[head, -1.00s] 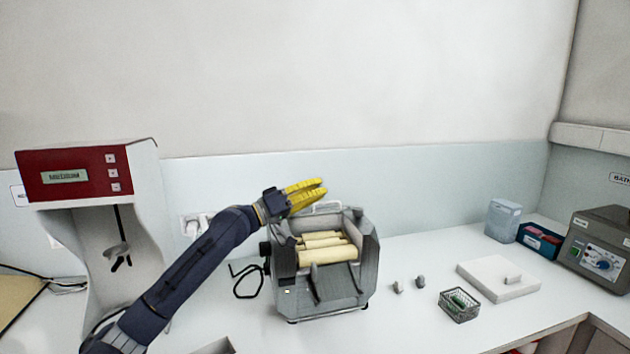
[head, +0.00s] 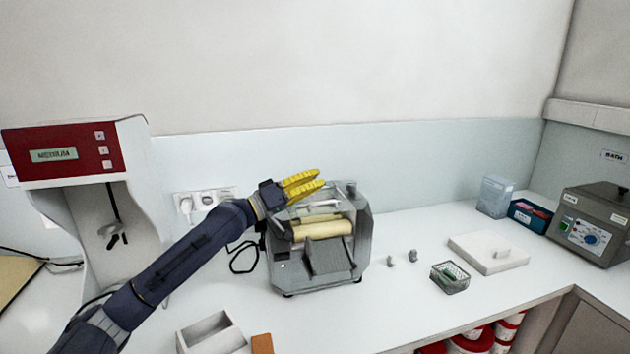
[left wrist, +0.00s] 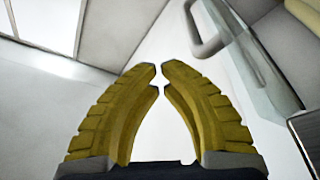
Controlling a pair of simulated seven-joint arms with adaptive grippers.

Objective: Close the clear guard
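The mill (head: 362,238) stands mid-counter, a grey housing with cream rollers (head: 325,230). Its clear guard is hard to make out in the head view; a see-through pane seems to lie over the rear rollers, its angle unclear. In the left wrist view the clear guard (left wrist: 246,70) shows at the upper right as a greenish pane with a pale handle (left wrist: 207,35). My left gripper (head: 318,180) is above the mill's rear left top. In the wrist view its yellow fingertips nearly meet, with nothing between them; the handle is to their right. My right gripper is out of view.
A red-and-white machine (head: 70,155) stands at the left, a grey bath (head: 600,222) at the far right. Small grey pieces (head: 412,255), a wire basket (head: 450,278) and a white slab (head: 488,252) lie right of the mill. An open box (head: 210,335) is in front.

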